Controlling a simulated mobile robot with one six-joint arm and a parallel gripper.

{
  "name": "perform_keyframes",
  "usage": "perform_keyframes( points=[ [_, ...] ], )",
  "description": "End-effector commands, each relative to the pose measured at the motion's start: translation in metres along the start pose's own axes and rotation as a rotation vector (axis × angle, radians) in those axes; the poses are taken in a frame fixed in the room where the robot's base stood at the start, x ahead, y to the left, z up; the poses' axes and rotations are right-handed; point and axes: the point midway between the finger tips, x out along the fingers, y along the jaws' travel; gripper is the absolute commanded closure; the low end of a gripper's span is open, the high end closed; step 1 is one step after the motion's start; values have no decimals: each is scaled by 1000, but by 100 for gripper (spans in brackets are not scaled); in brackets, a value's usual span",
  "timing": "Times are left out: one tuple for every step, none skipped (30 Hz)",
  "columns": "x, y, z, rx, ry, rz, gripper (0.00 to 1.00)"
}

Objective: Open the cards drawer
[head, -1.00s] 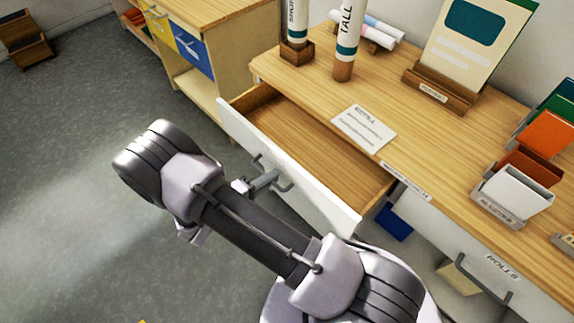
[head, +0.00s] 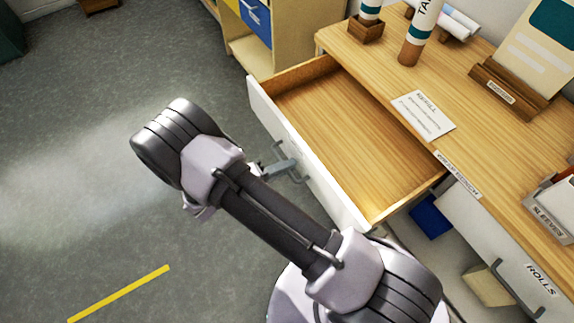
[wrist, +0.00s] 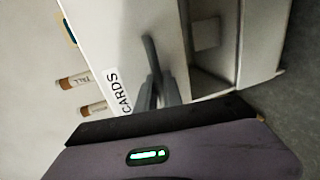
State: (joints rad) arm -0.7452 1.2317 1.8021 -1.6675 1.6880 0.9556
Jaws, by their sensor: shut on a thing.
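The cards drawer (head: 312,165) has a white front and a wooden inside, and it stands well out from the desk. Its inside looks empty. In the wrist view its white front (wrist: 122,50) carries a "CARDS" label (wrist: 117,92). My gripper (head: 284,167) is at the grey bar handle (head: 297,178) on the drawer front and is shut on it. In the wrist view the handle (wrist: 152,58) runs down between the fingers of my gripper (wrist: 160,92). Part of the drawer front is hidden behind my arm in the head view.
The desk top (head: 370,62) bears a "REFILL" card (head: 423,115), tall tubes (head: 421,35) and a wooden stand (head: 510,95). A closed "ROLLS" drawer (head: 500,240) is at the right. Grey floor (head: 80,160) is free at the left, with a yellow line (head: 118,294).

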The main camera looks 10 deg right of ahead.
Motion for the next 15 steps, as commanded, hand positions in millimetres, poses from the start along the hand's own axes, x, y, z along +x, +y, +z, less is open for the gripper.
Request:
perform_keyframes(
  points=[
    [0, 0, 0, 0, 0, 0, 87],
    [0, 0, 0, 0, 0, 0, 81],
    [0, 0, 0, 0, 0, 0, 81],
    [0, 0, 0, 0, 0, 0, 81],
    [0, 0, 0, 0, 0, 0, 81],
    [0, 0, 0, 0, 0, 0, 81],
    [0, 0, 0, 0, 0, 0, 81],
    [0, 0, 0, 0, 0, 0, 81],
    [0, 0, 0, 0, 0, 0, 81],
    [0, 0, 0, 0, 0, 0, 81],
    [0, 0, 0, 0, 0, 0, 81],
    [0, 0, 0, 0, 0, 0, 81],
    [0, 0, 0, 0, 0, 0, 81],
    [0, 0, 0, 0, 0, 0, 81],
    [0, 0, 0, 0, 1, 0, 81]
  ],
)
